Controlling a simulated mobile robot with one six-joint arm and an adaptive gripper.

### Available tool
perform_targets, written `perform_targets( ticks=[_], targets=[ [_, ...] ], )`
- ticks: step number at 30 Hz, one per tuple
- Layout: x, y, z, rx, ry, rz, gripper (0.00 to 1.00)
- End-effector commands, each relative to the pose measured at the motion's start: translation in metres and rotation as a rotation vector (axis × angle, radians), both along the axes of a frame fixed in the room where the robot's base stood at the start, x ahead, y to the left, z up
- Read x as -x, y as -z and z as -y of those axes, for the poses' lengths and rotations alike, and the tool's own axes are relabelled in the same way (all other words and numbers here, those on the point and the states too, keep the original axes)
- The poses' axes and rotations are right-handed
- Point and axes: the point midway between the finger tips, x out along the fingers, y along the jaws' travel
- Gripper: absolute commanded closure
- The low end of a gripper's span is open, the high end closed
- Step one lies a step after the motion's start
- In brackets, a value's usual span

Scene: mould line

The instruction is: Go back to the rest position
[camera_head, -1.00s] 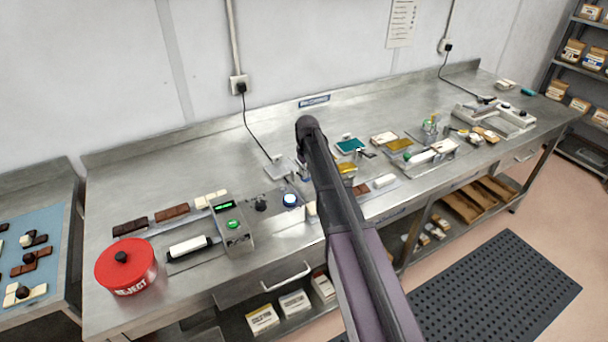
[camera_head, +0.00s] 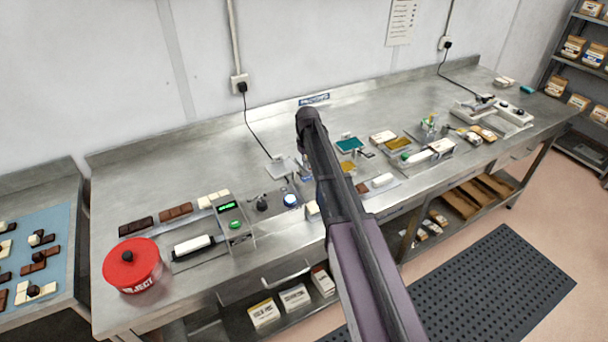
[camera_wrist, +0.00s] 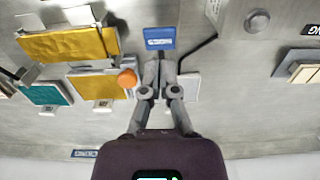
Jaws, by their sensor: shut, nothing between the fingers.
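My gripper shows in the wrist view (camera_wrist: 158,75), with its two grey fingers close together and nothing between them. It is above the steel bench (camera_head: 250,130). In the head view my arm rises across the middle of the picture and hides the gripper and part of the bench behind it. In the wrist view an orange round knob (camera_wrist: 127,79) is just left of the fingers, and a blue label (camera_wrist: 160,38) lies beyond the fingertips.
A red reject tub (camera_head: 131,266), a control box with a green display (camera_head: 232,222) and chocolate bars (camera_head: 175,211) stand at the left. Yellow moulds (camera_wrist: 70,44) and a teal one (camera_head: 349,145) lie near my arm. A scale-like white device (camera_head: 495,117) is at the far right.

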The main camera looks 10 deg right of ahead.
Motion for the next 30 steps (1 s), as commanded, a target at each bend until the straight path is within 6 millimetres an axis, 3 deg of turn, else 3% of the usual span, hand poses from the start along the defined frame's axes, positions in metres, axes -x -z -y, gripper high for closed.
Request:
perform_targets(
  ticks=[20, 26, 30],
  targets=[
    [0.006, -0.006, 0.000, 0.000, 0.005, 0.000, 1.00],
    [0.042, -0.003, 0.000, 0.000, 0.037, 0.000, 1.00],
    [0.085, 0.000, 0.000, 0.000, 0.080, 0.000, 1.00]
  ],
)
